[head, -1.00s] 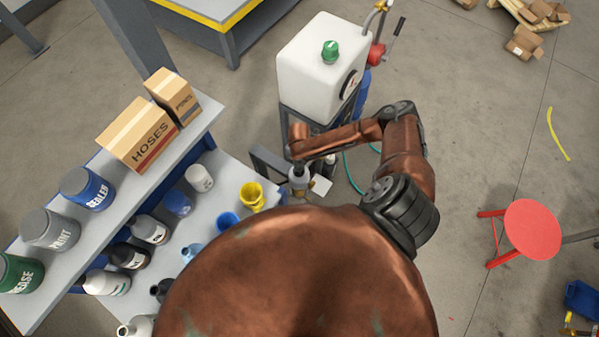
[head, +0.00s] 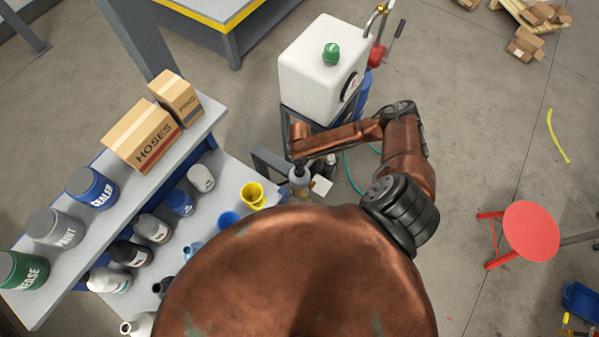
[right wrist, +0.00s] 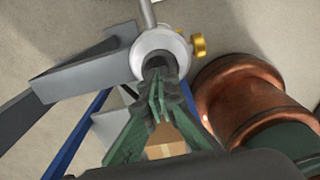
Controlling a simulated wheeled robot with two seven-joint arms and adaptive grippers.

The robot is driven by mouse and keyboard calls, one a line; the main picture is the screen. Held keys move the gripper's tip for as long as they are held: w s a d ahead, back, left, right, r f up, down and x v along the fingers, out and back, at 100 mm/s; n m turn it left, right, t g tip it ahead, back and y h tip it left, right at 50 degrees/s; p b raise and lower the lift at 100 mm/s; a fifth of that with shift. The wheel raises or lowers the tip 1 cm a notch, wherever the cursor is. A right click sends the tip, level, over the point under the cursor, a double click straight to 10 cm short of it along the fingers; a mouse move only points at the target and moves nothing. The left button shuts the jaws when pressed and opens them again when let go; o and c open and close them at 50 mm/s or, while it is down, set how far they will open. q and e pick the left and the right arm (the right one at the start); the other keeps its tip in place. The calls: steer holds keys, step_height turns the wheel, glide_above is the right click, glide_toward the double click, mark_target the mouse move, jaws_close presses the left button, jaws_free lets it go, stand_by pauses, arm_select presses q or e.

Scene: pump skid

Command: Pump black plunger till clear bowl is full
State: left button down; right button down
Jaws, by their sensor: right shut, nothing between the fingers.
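My right gripper (right wrist: 158,95) is shut and empty, its green fingers together in the right wrist view. The fingertips overlap a dark part, possibly the black plunger (right wrist: 155,62), at the middle of a pale round collar (right wrist: 138,62); whether they touch it I cannot tell. A brass fitting (right wrist: 198,45) sticks out to the collar's right. In the head view my right arm reaches over the bench end, with the gripper (head: 300,188) small and partly hidden below the wrist. I cannot make out the clear bowl. My left gripper is not in view.
A white tank (head: 305,60) with a green cap (head: 331,52) stands on a frame behind my arm. A bench with a yellow cup (head: 252,195) and several bottles lies left, below a shelf with boxes (head: 140,138). A red stool (head: 531,230) stands right on open floor.

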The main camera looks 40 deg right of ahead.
steer(key=shift+f+b, duration=1)
steer(key=shift+f, duration=0.75)
steer(key=shift+r, duration=0.1)
steer(key=shift+r+p, duration=1.75)
steer(key=shift+p, duration=0.1)
step_height(320, 180, up, 6)
steer(key=p, duration=0.6)
